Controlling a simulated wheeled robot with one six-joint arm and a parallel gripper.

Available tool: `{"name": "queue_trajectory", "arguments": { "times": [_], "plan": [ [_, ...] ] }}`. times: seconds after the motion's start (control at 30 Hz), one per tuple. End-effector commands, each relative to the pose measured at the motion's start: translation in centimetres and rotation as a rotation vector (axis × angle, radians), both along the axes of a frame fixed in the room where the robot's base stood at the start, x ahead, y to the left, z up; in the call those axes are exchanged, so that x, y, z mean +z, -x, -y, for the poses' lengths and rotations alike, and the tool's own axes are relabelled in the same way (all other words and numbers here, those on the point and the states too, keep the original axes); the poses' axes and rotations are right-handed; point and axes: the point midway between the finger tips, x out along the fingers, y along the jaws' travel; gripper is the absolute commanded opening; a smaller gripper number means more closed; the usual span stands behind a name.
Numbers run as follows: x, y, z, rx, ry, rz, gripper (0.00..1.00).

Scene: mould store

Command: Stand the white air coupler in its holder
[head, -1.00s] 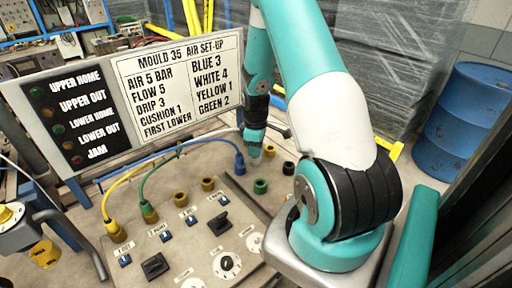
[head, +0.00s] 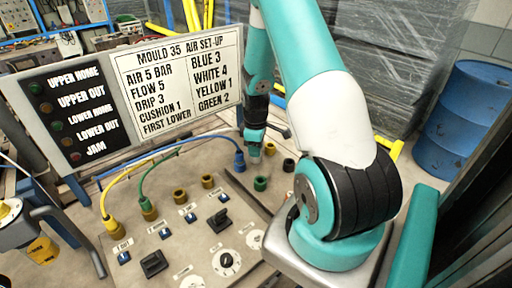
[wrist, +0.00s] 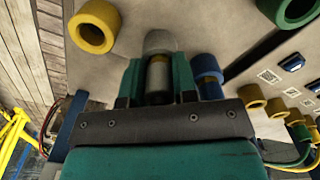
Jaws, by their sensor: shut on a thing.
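In the head view the gripper (head: 254,145) hides most of the coupler. Ring-shaped holders stand close by: yellow (head: 268,149), green (head: 260,183) and black (head: 288,164).
A blue coupler (wrist: 207,72) with its hose stands close to the right of my fingers. The control panel (head: 205,240) carries brass ports, knobs and yellow and green hoses. A sign board (head: 180,80) stands behind it; a blue drum (head: 462,120) stands at right.

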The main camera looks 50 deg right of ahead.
Motion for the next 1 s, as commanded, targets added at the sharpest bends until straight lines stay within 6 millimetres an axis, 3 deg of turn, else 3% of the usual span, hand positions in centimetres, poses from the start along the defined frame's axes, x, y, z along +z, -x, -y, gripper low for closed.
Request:
{"name": "queue_trajectory", "arguments": {
  "times": [0.33, 0.37, 0.47, 0.87, 0.9, 0.93, 1.0],
  "plan": [
    [-0.22, 0.03, -0.03, 0.000, 0.000, -0.001, 0.03],
    [-0.23, 0.04, -0.04, 0.000, 0.000, -0.001, 0.33],
    [-0.26, 0.07, -0.10, 0.000, -0.002, -0.002, 0.56],
    [-0.42, 0.23, -0.48, 0.004, -0.011, -0.010, 0.56],
    [-0.43, 0.24, -0.49, 0.004, -0.012, -0.010, 0.47],
    [-0.44, 0.25, -0.50, 0.004, -0.012, -0.010, 0.51],
    [-0.46, 0.25, -0.51, 0.004, -0.013, -0.010, 0.51]
  ]
}}
